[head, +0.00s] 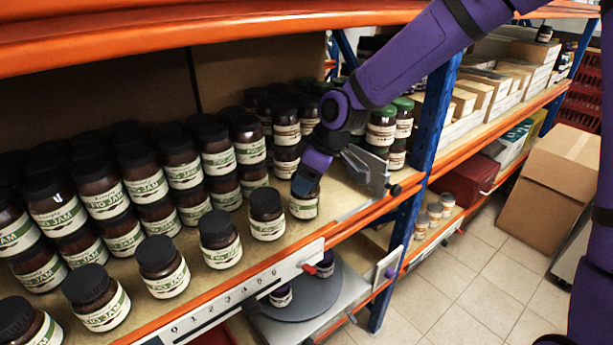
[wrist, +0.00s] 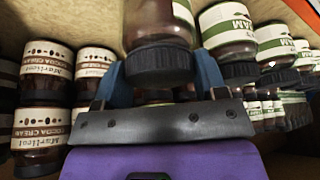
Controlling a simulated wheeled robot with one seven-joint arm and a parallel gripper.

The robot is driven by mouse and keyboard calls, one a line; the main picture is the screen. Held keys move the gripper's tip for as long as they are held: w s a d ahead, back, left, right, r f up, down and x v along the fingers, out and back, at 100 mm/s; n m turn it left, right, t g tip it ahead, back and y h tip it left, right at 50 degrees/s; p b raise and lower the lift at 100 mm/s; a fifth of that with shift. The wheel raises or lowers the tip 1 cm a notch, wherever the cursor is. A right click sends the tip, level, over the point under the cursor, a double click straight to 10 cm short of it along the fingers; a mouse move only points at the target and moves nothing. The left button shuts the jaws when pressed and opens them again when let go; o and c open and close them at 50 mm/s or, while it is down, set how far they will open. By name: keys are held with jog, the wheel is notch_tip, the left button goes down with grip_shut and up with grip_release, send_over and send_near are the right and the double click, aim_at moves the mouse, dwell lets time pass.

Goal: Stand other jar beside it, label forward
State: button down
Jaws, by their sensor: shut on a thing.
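My gripper (head: 306,184) is shut on a dark jar (head: 304,207) with a cream and green label, at the right end of the front row on the orange-edged shelf. The gripper comes from above and hides its lid in the head view. In the wrist view, the blue fingers of my gripper (wrist: 160,78) flank the black lid of the held jar (wrist: 158,35). Bare brown glass shows there, with a label edge at its right. A fig jam jar (head: 266,215) stands upright to its left, label forward. I cannot tell whether the held jar touches the shelf.
Several more fig jam jars (head: 220,240) stand along the front edge, with stacked rows behind. Cocoa cream jars (wrist: 93,72) stand close by in the wrist view. A blue upright (head: 432,130) rises to the right. Bare shelf (head: 345,197) lies right of the held jar.

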jog(key=n+g, duration=0.2)
jog(key=n, duration=0.2)
jog(key=shift+w+n, duration=0.1)
jog(key=shift+n, duration=0.2)
jog(key=n+g, duration=0.2)
jog(key=n, duration=0.3)
jog(key=shift+f, duration=0.25)
dwell(0.4)
jog(key=shift+c, duration=0.5)
grip_release()
jog(key=r, duration=0.3)
jog(key=shift+s+d+r, duration=0.1)
jog(key=shift+s+r, duration=0.2)
jog(key=s+d+r, duration=0.1)
jog(key=s+d, duration=0.3)
jog(key=s, duration=1.1)
jog(key=shift+r, duration=0.15)
jog(key=shift+d, duration=0.1)
